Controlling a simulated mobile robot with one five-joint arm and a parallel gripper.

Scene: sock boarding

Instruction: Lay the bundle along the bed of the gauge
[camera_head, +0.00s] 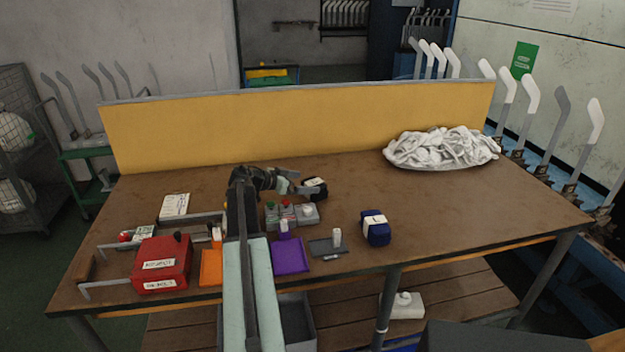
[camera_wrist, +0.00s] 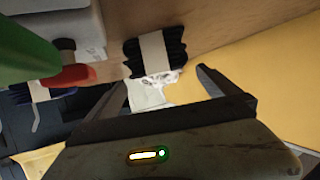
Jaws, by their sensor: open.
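A black bundle with a pale band (camera_head: 315,188) lies on the table just beyond my gripper (camera_head: 297,187). In the wrist view the black bundle (camera_wrist: 156,52) lies in front of my open jaws (camera_wrist: 163,78), which hold nothing. A navy bundle with a white band (camera_head: 376,228) lies farther right, near the front of the table. A frame with metal rails (camera_head: 108,246) at the left may be the gauge; a red box and my arm hide part of it, and I cannot make out its bed clearly.
A grey button box (camera_head: 305,215) stands close to my gripper. A red box (camera_head: 163,264), an orange tray (camera_head: 210,268), a purple tray (camera_head: 290,256) and a dark plate (camera_head: 328,247) line the front. A white sock heap (camera_head: 441,148) lies at back right, before the yellow backboard (camera_head: 300,122).

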